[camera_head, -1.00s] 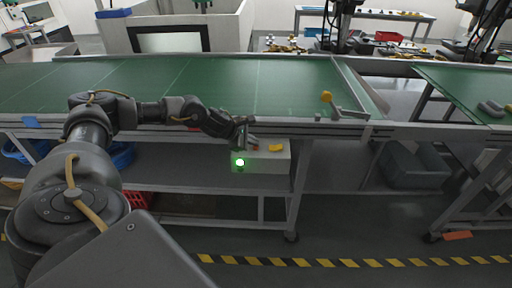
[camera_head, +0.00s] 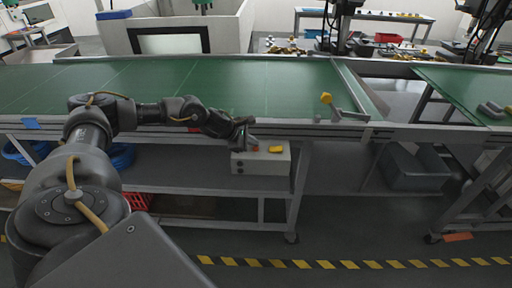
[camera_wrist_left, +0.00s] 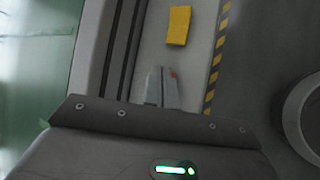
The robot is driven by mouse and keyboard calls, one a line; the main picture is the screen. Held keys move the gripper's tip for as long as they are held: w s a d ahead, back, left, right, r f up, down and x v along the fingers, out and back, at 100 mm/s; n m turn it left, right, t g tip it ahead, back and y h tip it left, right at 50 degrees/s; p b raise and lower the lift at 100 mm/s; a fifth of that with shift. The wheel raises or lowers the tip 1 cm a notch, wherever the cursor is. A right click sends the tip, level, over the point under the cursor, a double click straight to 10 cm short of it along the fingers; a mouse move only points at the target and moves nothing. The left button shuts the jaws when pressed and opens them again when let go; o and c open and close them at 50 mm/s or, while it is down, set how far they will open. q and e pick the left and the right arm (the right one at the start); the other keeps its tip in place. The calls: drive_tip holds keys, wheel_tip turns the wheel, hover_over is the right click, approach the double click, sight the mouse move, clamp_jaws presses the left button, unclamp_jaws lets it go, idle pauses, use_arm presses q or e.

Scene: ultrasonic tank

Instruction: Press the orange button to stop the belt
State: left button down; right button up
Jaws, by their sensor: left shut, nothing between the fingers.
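A pale control box (camera_head: 262,166) is fixed under the front edge of the green conveyor belt (camera_head: 240,88). The orange button (camera_head: 256,149) is on its top, partly hidden by my left gripper (camera_head: 251,144). In the left wrist view, a bit of the orange button (camera_wrist_left: 173,73) shows right at the tips of my left gripper (camera_wrist_left: 161,84). The fingers are together with nothing between them, at or touching the button; exact contact is hidden. A yellow part (camera_head: 276,149) is beside the button on the box. The round lamp on the box front is dark. My right gripper is out of view.
The belt's metal front rail (camera_head: 330,128) runs just above and behind the box. A grey bin (camera_head: 414,167) is on the right below. The floor in front is clear.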

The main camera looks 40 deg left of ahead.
use_arm(q)
drive_tip(key=shift+r, duration=0.4)
wheel_tip(320, 180, up, 5)
drive_tip(key=p, duration=0.3)
idle(0.3)
idle(0.7)
